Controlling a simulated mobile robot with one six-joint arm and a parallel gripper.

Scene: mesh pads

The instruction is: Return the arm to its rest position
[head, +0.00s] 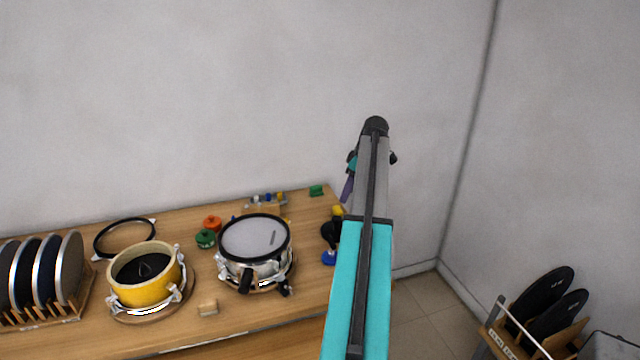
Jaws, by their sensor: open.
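My arm rises from the bottom of the head view as a long teal and grey link to a dark elbow joint. Beyond it, teal and purple wrist parts show just left of the link. The dark end below them looks like my gripper (331,232), small and partly hidden by the link. It is over the right end of the wooden table, open, with nothing seen held in it. Whether it touches the table cannot be told.
The wooden table (215,322) bears a white-topped drum (254,237), a yellow ring-shaped pot (150,292), a black hoop (124,237), a rack of discs (45,272) and small coloured knobs. A crate with black discs (540,300) stands at lower right. Floor between is bare.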

